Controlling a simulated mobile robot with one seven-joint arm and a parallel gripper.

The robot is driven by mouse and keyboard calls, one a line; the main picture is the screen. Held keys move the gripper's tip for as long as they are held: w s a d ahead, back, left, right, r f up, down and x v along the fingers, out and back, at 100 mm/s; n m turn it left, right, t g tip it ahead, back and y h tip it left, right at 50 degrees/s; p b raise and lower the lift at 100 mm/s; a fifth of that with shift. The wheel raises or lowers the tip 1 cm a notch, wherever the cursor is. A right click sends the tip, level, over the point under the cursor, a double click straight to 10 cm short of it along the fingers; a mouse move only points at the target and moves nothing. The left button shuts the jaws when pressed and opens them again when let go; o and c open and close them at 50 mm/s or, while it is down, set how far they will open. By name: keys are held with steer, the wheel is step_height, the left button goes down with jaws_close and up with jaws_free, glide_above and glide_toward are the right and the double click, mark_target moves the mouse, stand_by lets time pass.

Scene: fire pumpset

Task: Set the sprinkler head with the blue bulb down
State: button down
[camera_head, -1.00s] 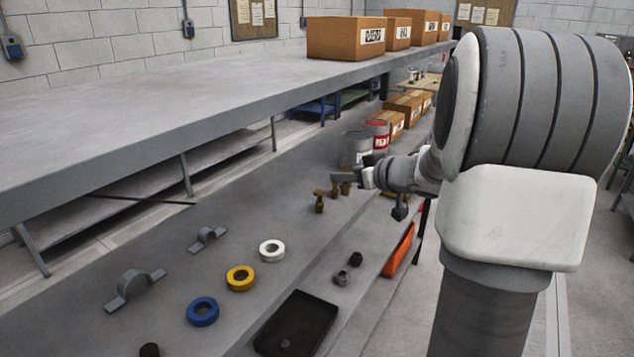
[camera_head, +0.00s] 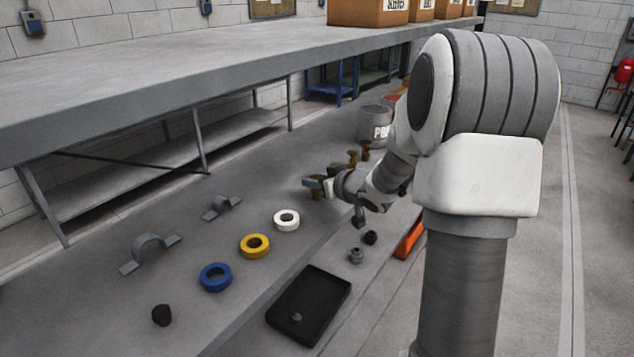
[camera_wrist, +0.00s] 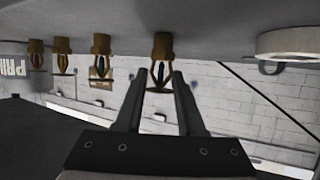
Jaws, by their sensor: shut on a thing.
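My gripper (camera_wrist: 158,80) is shut on a brass sprinkler head (camera_wrist: 162,45), whose frame sits between the two fingertips. In the head view my gripper (camera_head: 312,184) is low over the bench, with the held head (camera_head: 316,194) partly hidden. More sprinkler heads stand beyond it in the head view (camera_head: 352,158) and in a row at left in the wrist view (camera_wrist: 101,45).
A white tape roll (camera_head: 286,220) lies close to the gripper, with yellow (camera_head: 255,246) and blue (camera_head: 215,277) rolls nearer. A black tray (camera_head: 308,305) and small dark fittings (camera_head: 356,256) lie to the front right. A paint can (camera_head: 375,124) stands behind.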

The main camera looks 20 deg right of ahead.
steer(key=shift+f, duration=0.2)
steer(key=c, duration=0.5)
jaws_free()
steer(key=shift+r, duration=0.1)
steer(key=shift+r, duration=0.1)
steer(key=shift+s+r, duration=0.1)
steer(key=shift+r, duration=0.1)
steer(key=v, duration=1.2)
steer(key=shift+f+p, duration=0.1)
steer(key=shift+p, duration=0.3)
steer(key=shift+d, duration=0.1)
